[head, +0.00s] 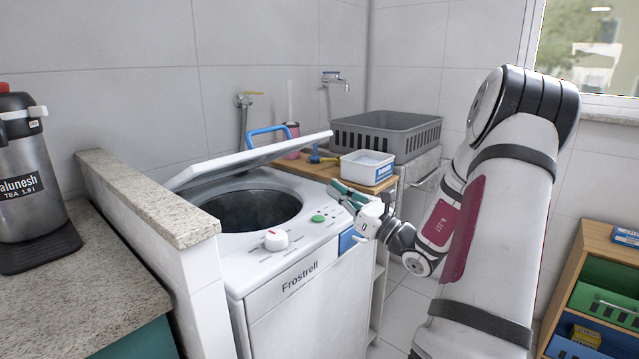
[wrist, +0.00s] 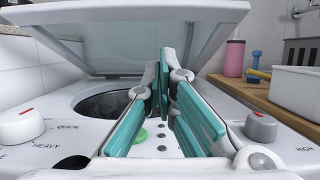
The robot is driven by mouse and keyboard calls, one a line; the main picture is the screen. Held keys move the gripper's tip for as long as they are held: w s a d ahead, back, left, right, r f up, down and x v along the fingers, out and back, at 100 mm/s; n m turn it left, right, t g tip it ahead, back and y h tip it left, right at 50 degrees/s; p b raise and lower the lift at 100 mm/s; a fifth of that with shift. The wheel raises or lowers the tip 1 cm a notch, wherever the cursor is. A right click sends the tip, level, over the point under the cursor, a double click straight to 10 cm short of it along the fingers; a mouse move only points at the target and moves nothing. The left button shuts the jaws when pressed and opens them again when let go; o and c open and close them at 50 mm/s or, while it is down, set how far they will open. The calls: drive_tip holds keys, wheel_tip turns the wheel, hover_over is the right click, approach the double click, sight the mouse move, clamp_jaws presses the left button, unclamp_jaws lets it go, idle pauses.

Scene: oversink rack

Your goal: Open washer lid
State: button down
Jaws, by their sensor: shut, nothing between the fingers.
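The white washer (head: 310,300) stands behind a low wall. Its lid (head: 250,161) is raised partway and tilted up towards the back, with the dark drum opening (head: 250,211) showing below. In the wrist view the lid (wrist: 140,40) leans up behind the control panel, its underside facing me. A blue handle (head: 268,132) shows just above the lid's upper edge. My gripper (head: 340,192) is over the right front corner of the washer top, apart from the lid. Its teal fingers (wrist: 163,80) are shut and empty, pointing towards the lid. They hide part of the panel and the drum opening.
Control knobs (wrist: 262,127) stand up on the panel. A wooden counter right of the washer holds a white tub (head: 367,165). A grey crate (head: 385,137) is behind it. The granite-topped wall (head: 150,200) bounds the left side. A drawer unit (head: 590,260) stands at right.

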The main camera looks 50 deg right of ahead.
drive_tip(key=b+x, duration=0.1)
drive_tip(key=x, duration=0.7)
drive_tip(key=shift+w+b, duration=0.15)
drive_tip(key=shift+b, duration=0.25)
drive_tip(key=shift+w+a+r+b, duration=0.15)
drive_tip(key=shift+w+r, duration=0.2)
drive_tip(key=shift+r, duration=0.3)
drive_tip(key=shift+w+d+r+b, duration=0.1)
drive_tip(key=shift+w+r, duration=0.3)
drive_tip(key=shift+r, duration=0.2)
drive_tip(key=shift+w+a+r+b, duration=0.15)
drive_tip(key=shift+w+r, duration=0.2)
drive_tip(key=shift+r, duration=0.3)
drive_tip(key=shift+d+r, duration=0.1)
drive_tip(key=shift+r, duration=0.05)
